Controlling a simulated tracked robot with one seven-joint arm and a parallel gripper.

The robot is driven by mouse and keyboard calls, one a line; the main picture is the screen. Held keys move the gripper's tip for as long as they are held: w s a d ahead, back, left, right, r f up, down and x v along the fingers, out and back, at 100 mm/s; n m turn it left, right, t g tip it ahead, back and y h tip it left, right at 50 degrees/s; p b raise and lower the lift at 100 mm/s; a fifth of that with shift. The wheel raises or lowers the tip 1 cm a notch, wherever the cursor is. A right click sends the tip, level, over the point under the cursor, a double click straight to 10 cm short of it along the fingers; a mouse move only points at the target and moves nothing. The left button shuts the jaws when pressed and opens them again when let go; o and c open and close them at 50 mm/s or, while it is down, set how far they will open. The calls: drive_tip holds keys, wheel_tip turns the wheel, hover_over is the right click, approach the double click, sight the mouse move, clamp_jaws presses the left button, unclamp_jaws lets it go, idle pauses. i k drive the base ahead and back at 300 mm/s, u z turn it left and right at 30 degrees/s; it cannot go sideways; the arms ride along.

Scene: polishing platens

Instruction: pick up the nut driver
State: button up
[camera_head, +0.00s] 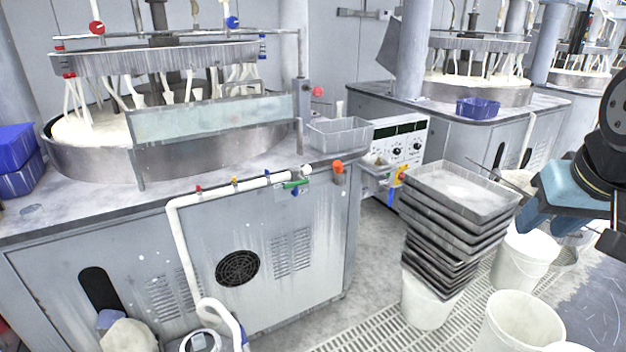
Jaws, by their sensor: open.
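I cannot make out a nut driver with certainty in the head view. A small green-handled item (295,184) shows at the white pipe on the front of the left machine; it is too small to tell whether it is a tool or a valve lever. My gripper (548,205), with blue and black parts, is at the right edge, partly cut off by the frame. It is open, above the white buckets and to the right of the tray stack. I see nothing held between its jaws.
A tall stack of grey trays (462,190) stands on a white bucket (427,305). More buckets (518,325) stand at lower right. The left polishing machine (165,150) carries a grey bin (340,134) at its corner. A blue basket (478,107) sits on the rear machine.

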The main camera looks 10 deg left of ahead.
sight(338, 166)
drive_tip(key=z, duration=0.2)
drive_tip(key=i, duration=1.05)
drive_tip(key=u, duration=1.55)
drive_tip(key=k, duration=0.9)
drive_tip(key=u, duration=0.15)
drive_tip(key=i, duration=0.75)
drive_tip(key=z, duration=0.05)
